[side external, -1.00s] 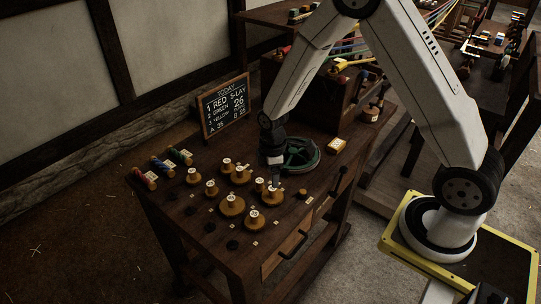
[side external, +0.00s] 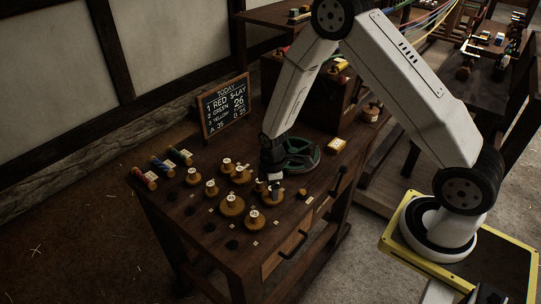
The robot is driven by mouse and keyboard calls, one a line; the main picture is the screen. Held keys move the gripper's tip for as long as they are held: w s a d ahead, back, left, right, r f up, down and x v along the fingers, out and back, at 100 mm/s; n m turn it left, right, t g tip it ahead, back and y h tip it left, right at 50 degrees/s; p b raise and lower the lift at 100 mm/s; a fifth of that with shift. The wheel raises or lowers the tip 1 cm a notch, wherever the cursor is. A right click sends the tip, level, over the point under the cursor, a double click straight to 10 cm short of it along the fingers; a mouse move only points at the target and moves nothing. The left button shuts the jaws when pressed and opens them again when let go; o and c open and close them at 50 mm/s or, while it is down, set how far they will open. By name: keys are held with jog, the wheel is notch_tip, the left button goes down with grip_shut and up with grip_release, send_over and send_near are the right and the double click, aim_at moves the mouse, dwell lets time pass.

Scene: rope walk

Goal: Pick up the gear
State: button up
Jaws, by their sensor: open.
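Several tan wooden gear-like discs with upright knobs and pale tops stand on the dark workbench; a large one (side external: 254,220) is at the front and another (side external: 231,206) is to its left. I cannot tell which one the task means. My gripper (side external: 276,191) points down over the right part of this group, close to a small piece with a knob (side external: 259,186). The gripper is open. Its fingers are small and dark here, and whether they touch or surround anything cannot be told. My wrist hides part of a round green dish-like piece (side external: 306,160) behind it.
The dark wooden workbench (side external: 190,223) has dark pegs along its front left. Coloured spools (side external: 180,157) lie at its left end. A chalkboard (side external: 226,107) stands at the back.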

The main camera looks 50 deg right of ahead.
jog(key=shift+f, duration=0.55)
grip_shut()
